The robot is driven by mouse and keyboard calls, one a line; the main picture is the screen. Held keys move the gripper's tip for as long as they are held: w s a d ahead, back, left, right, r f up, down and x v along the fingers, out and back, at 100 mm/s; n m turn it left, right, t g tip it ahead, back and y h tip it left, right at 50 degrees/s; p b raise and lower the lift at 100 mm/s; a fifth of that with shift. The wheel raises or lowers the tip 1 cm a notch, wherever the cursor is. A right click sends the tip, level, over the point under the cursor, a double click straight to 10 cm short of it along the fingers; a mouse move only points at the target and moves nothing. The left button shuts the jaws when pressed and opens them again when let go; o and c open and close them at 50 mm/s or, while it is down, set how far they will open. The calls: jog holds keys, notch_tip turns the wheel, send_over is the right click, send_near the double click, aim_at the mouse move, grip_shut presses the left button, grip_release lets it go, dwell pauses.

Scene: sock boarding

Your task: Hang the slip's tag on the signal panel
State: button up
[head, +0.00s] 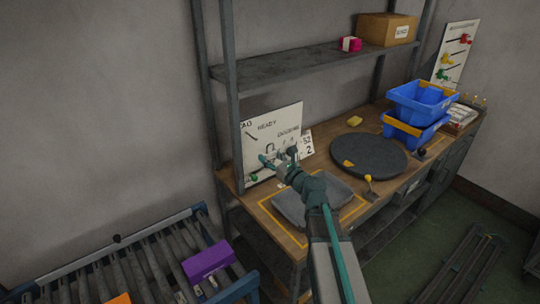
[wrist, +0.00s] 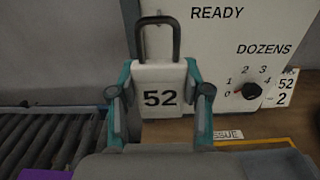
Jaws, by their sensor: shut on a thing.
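My gripper (wrist: 160,112) is shut on a white tag (wrist: 158,76) marked 52, with a finger at each side. The tag is upright, with a dark loop (wrist: 158,20) on top. In the wrist view it stands in front of the left part of the white signal panel (wrist: 218,50), which reads READY and DOZENS and has a black dial (wrist: 250,91). In the head view my gripper (head: 279,160) is in front of the panel (head: 285,115), which reads TAG at upper left. I cannot tell whether the loop touches any peg. A slip (head: 307,145) reading 52 and 2 stands right of the panel.
A grey tray (head: 333,187) lies within a yellow outline on the bench below my arm. A dark round turntable (head: 390,160) and stacked blue bins (head: 415,105) are farther right. A grey upright (head: 232,100) stands by the panel's left edge. A roller conveyor (head: 150,270) is at lower left.

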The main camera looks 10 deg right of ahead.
jog(key=shift+f+b+x, duration=0.25)
jog(key=shift+f+x, duration=0.1)
jog(key=shift+x, duration=1.3)
jog(key=shift+f+b+x, duration=0.2)
jog(key=shift+f+x, duration=0.1)
jog(key=shift+x, duration=1.35)
jog(key=shift+f+b+x, duration=0.25)
jog(key=shift+f+x, duration=0.1)
jog(key=shift+x, duration=1.3)
jog(key=o, duration=1.2)
jog(key=shift+s, duration=0.1)
